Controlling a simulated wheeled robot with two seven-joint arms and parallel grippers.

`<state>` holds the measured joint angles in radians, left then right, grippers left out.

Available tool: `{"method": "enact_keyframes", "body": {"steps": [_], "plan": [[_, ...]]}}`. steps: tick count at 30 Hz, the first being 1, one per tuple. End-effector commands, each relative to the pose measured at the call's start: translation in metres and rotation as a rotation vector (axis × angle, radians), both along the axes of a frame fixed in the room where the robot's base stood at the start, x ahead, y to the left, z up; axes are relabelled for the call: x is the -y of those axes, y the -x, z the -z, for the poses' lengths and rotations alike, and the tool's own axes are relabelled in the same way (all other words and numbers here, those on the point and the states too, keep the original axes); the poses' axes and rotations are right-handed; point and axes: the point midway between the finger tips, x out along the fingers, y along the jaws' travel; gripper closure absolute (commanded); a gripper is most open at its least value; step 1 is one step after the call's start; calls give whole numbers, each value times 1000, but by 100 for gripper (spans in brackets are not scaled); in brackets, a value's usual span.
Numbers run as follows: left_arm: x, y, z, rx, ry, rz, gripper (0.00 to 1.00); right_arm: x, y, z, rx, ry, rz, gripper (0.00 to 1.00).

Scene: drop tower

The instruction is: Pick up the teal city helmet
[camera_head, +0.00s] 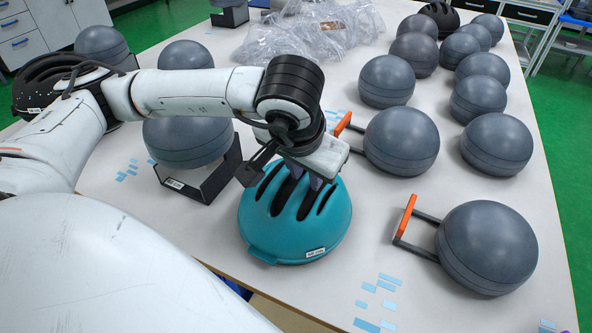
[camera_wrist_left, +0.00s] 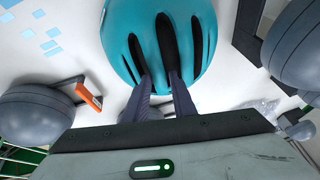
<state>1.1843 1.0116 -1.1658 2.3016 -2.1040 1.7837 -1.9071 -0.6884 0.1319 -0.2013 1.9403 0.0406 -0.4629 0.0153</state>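The teal city helmet (camera_head: 296,226) sits on the table near its front edge, with dark vent slots on top and a small white label on its near side. My left gripper (camera_head: 305,180) is above it with its fingers pointing down at the top. In the left wrist view the two fingers (camera_wrist_left: 160,88) stand a little apart, their tips at two vents of the helmet (camera_wrist_left: 118,35), with a teal rib between them. Whether they press on the rib cannot be told. The helmet appears to rest on the table. My right gripper is not in view.
Grey domes crowd the table, one (camera_head: 486,247) with an orange-handled bracket (camera_head: 404,217) to the right. A dome (camera_head: 188,141) on a black stand (camera_head: 207,183) is close on the left. Clear plastic wrap (camera_head: 312,35) lies behind. Blue tape pieces mark bare table in front.

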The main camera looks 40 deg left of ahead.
Motion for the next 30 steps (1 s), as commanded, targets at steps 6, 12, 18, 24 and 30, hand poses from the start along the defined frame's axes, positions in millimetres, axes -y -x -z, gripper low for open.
{"method": "enact_keyframes", "body": {"steps": [6,12,18,24,30], "plan": [[-5,-10,27,-4,0,-1,76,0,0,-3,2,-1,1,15],[-5,-12,31,0,1,0,76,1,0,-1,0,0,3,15],[-5,-12,30,-1,1,0,96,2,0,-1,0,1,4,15],[-5,-12,29,1,1,1,100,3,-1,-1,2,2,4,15],[-5,-12,29,2,2,1,100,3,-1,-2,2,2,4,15]]}}
